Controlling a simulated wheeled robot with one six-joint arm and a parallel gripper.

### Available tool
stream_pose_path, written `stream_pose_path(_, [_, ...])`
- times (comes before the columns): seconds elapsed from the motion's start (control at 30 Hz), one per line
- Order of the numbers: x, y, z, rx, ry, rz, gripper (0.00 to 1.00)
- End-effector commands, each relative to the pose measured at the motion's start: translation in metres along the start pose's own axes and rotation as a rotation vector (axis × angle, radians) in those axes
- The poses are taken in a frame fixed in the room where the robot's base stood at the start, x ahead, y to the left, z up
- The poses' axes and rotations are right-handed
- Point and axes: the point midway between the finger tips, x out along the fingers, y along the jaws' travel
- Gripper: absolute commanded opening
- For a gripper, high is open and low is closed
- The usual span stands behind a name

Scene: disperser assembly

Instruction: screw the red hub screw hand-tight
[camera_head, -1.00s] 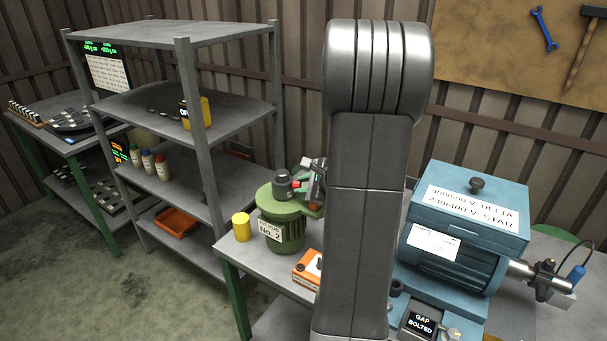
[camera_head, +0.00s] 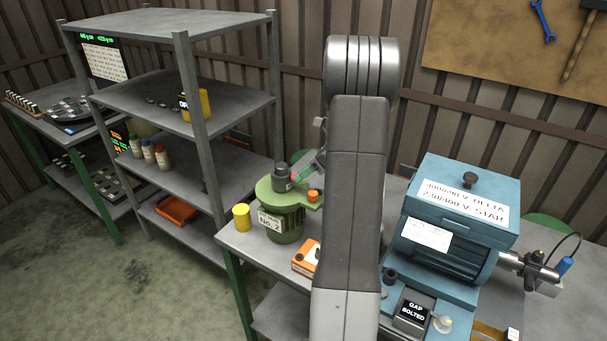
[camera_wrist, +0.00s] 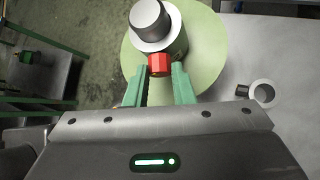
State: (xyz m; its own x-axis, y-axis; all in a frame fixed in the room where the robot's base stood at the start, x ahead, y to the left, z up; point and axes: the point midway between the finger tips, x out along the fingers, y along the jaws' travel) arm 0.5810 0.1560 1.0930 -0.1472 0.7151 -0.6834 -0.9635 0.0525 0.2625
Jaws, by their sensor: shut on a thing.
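The red hub screw (camera_wrist: 159,65) sticks out of the side of the grey hub (camera_wrist: 150,25) in the wrist view. My gripper (camera_wrist: 160,72) has its two green fingers on either side of the screw head and is shut on it. The hub stands on the round green disperser plate (camera_wrist: 205,45). In the head view the dark hub (camera_head: 282,178) stands upright on the green disperser (camera_head: 285,228), labelled No. 2. My green fingers (camera_head: 302,174) reach the hub from the right there; the screw is too small to make out clearly.
An orange knob (camera_head: 313,195) stands on the green plate beside my fingers. A yellow cylinder (camera_head: 242,217) and an orange-white box (camera_head: 305,256) are near the bench's front edge. A blue motor unit (camera_head: 455,225) fills the right. My arm hides the bench's middle.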

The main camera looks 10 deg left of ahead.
Motion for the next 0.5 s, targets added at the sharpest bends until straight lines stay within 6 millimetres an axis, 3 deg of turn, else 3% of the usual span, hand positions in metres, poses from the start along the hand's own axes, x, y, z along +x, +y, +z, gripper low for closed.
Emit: stream_pose_path(0.5, [0.0022,-0.0102,-0.0021,0.345,0.0,0.347,0.0])
